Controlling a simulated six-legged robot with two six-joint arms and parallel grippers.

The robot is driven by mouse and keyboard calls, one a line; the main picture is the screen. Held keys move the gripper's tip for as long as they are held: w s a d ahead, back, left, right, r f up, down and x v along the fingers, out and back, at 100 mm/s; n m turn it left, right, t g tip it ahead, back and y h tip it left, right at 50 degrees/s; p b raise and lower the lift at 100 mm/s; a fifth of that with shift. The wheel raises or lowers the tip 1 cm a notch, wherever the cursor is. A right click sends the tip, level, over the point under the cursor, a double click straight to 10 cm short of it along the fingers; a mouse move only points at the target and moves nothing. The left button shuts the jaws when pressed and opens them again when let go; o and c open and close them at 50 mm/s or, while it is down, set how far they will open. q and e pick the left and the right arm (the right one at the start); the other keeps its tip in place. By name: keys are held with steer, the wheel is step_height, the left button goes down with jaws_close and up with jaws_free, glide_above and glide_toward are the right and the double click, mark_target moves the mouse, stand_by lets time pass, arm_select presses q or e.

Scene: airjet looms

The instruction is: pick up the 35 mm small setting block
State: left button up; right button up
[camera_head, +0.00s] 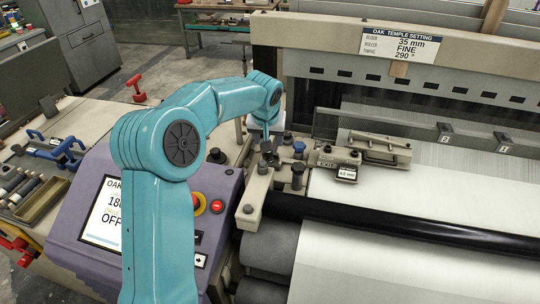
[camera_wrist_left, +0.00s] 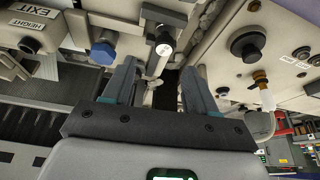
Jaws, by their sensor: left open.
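I cannot make out a block marked 35 mm in either view. A sign (camera_head: 401,47) on the loom's top beam reads "OAK TEMPLE SETTING", with block 35 mm, roller fine and 290°. My left gripper (camera_head: 268,150) points down over the metal parts at the loom's left end, partly hidden behind its own wrist. In the left wrist view my left gripper (camera_wrist_left: 157,75) shows two spread fingers with nothing held between them. A black-and-white knob (camera_wrist_left: 165,45) is beyond the fingertips, and a blue bolt head (camera_wrist_left: 103,52) is beside the left finger. My right gripper is not in view.
A metal temple assembly (camera_head: 370,148) with a small labelled tag (camera_head: 346,173) sits over the white cloth (camera_head: 400,210). A black roller (camera_head: 400,220) runs across the front. A purple control panel (camera_head: 90,220) and a tool bench (camera_head: 60,140) are left.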

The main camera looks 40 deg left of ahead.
mark_target(268, 156)
arm_select(q)
steer(key=shift+s+a+f, duration=0.1)
steer(key=shift+a+f, duration=0.05)
steer(key=shift+f, duration=0.2)
steer(key=shift+s+a+f, duration=0.1)
steer(key=shift+s+a, duration=0.05)
steer(key=shift+s, duration=0.05)
steer(key=p+x, duration=0.1)
steer(key=x, duration=0.4)
steer(key=shift+w+d+f+p, duration=0.1)
steer(key=shift+w+d+p, duration=0.15)
steer(key=shift+p, duration=0.1)
steer(key=shift+s+a+f, duration=0.1)
steer(key=shift+a+f, duration=0.05)
steer(key=shift+s, duration=0.2)
steer(key=shift+w, duration=0.25)
steer(key=c, duration=0.8)
jaws_close()
steer(key=shift+s, duration=0.1)
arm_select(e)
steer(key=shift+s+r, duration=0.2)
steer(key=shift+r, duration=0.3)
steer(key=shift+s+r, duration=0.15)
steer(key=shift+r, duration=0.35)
